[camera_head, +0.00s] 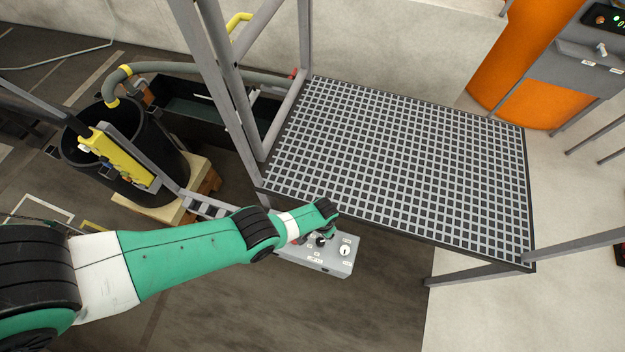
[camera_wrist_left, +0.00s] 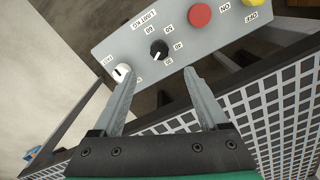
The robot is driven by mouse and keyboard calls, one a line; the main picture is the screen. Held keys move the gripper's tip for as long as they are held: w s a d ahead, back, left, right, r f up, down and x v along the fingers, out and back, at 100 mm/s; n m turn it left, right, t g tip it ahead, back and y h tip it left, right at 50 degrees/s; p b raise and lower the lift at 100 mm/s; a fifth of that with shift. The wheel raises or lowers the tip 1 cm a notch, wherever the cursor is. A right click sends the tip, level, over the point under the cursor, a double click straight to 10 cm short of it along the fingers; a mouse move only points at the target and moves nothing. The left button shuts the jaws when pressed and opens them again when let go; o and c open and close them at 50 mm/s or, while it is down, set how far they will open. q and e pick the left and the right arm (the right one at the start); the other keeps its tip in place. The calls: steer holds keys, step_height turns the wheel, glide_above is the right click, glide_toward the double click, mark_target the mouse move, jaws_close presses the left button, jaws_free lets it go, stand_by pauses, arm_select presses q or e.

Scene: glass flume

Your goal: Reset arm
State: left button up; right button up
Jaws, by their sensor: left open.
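My left arm, green and white, reaches in from the left in the head view. My left gripper (camera_head: 318,236) is at the grey control box (camera_head: 322,262) below the near edge of the grated platform. In the left wrist view, my left gripper (camera_wrist_left: 158,90) is open, its two fingers apart with nothing between them. Past the fingertips, the grey control box (camera_wrist_left: 184,32) carries a black knob (camera_wrist_left: 159,50), a white knob (camera_wrist_left: 122,72), a red button (camera_wrist_left: 199,15) and a yellow button (camera_wrist_left: 254,2). I cannot tell whether a fingertip touches the box. My right gripper is not in view.
The grated platform (camera_head: 400,160) lies just beyond the box, with grey frame posts (camera_head: 228,85) at its left. A black barrel (camera_head: 125,155) with a hose stands at the left. An orange tank (camera_head: 530,65) stands at the back right. Floor below the box is clear.

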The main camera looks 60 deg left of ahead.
arm_select(q)
steer(key=shift+d, duration=0.1)
stand_by(0.4)
steer(key=w+d+r+t, duration=0.1)
steer(key=w+r+t, duration=0.5)
steer(key=w+r, duration=1.05)
steer(key=w+d+r+m+t, duration=0.1)
steer(key=w+r+t, duration=0.4)
steer(key=r, duration=0.8)
steer(key=w+d+r+t, duration=0.1)
steer(key=w+r+t, duration=0.1)
steer(key=w+r, duration=0.8)
steer(key=s+r+t, duration=0.3)
steer(key=s+r, duration=0.1)
steer(key=r, duration=0.6)
steer(key=s+r+m+t+h, duration=0.1)
steer(key=s+r+t, duration=0.15)
steer(key=r, duration=0.85)
steer(key=s+r+t, duration=0.3)
steer(key=s+r, duration=0.1)
steer(key=r, duration=0.6)
steer(key=s+r+m+t+h, duration=0.1)
steer(key=s+r+t, duration=0.5)
steer(key=s+r, duration=0.8)
steer(key=s, duration=0.4)
